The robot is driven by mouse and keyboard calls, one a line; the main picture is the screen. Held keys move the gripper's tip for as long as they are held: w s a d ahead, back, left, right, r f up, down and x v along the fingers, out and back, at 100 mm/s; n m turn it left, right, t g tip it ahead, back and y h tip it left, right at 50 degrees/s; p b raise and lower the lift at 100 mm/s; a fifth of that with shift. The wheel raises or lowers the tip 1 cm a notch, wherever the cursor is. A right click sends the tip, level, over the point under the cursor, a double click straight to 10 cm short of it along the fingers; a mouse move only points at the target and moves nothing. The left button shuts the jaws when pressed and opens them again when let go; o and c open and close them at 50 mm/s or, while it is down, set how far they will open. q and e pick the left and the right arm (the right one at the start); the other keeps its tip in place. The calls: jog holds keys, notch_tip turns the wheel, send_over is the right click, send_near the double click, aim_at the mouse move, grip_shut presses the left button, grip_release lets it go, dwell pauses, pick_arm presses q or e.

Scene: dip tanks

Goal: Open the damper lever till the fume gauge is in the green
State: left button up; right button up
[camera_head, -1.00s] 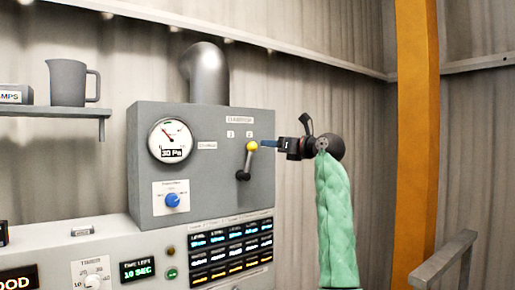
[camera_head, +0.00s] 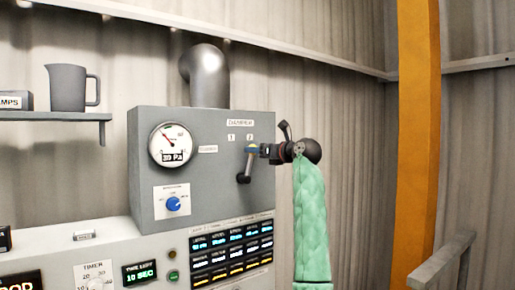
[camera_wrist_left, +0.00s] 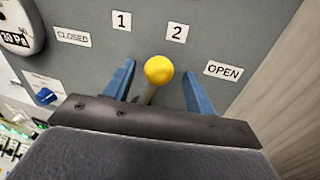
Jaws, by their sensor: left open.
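The damper lever (camera_head: 247,165) is a grey arm on the face of a grey control box (camera_head: 205,185). Its yellow knob (camera_wrist_left: 158,70) points up, between labels 1 and 2 and nearer 2, in the left wrist view. My left gripper (camera_head: 256,149) is open, with one blue finger on each side of the knob; I cannot tell whether either touches it. In the head view the gripper partly hides the knob. The round fume gauge (camera_head: 170,144) has a needle pointing to the upper left; its digits are small, and I cannot make out a green zone.
CLOSED (camera_wrist_left: 73,37) and OPEN (camera_wrist_left: 223,70) labels flank the lever. A blue dial (camera_head: 173,204) is below the gauge. A lit panel (camera_head: 232,248) lies below the box. A shelf (camera_head: 50,116) with a jug (camera_head: 70,88) is at left. An orange post (camera_head: 415,130) stands at right.

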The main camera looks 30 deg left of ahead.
pick_arm(q)
jog(key=shift+a, duration=0.35)
pick_arm(e)
jog(key=shift+s+d+f, duration=0.1)
jog(key=shift+s+f, duration=0.05)
jog(key=shift+f, duration=0.35)
